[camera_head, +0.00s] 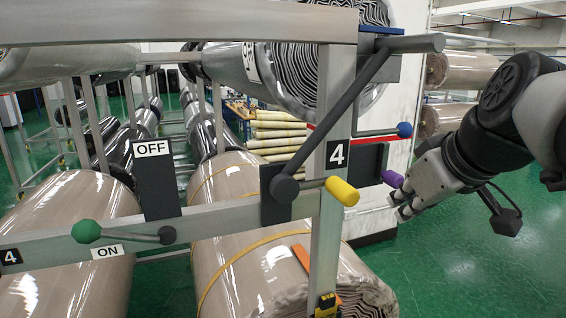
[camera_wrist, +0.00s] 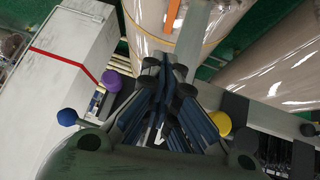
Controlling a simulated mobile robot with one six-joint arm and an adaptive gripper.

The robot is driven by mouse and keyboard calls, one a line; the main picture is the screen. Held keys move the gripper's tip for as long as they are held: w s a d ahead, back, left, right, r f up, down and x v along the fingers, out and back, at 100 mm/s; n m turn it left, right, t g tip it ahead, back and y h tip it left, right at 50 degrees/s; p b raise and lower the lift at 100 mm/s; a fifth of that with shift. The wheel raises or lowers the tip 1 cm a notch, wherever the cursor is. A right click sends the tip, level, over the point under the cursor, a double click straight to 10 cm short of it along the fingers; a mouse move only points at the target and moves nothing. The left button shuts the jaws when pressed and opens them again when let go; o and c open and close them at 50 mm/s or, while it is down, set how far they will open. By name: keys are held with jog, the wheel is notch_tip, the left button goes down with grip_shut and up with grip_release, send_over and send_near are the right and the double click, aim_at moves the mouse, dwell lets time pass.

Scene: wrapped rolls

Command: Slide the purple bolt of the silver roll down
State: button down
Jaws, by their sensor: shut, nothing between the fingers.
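The purple bolt's knob (camera_head: 392,179) sticks out from a dark block (camera_head: 371,162) on the frame, below the silver roll (camera_head: 287,72). My gripper (camera_head: 402,207) is at the right, its fingertips just below and right of the purple knob. I cannot tell whether they touch it. In the wrist view the purple knob (camera_wrist: 111,81) lies left of my gripper's fingers (camera_wrist: 167,75), outside them and apart in the picture. The fingers are shut and empty.
A blue knob (camera_head: 405,129) sits above the purple one. A yellow knob (camera_head: 342,191) is on the post left of my gripper, below a long dark lever (camera_head: 355,92). A green knob (camera_head: 86,231) is at the left rail. Brown wrapped rolls (camera_head: 235,205) lie below.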

jog(key=s+a+f+m+g+b, duration=0.1)
jog(key=s+f+b, duration=0.5)
jog(key=f, duration=0.9)
jog(key=s+a+f+m+g+b, duration=0.1)
jog(key=s+a+f+b, duration=0.2)
jog(key=s+f+b, duration=0.4)
jog(key=s+a+f+m+g+b, duration=0.1)
jog(key=s+f+b, duration=0.6)
jog(key=f, duration=1.6)
jog(key=shift+s+a+m+g+h+b, duration=0.15)
jog(key=shift+a+m+g+h+b, duration=0.3)
jog(key=shift+a+b, duration=0.25)
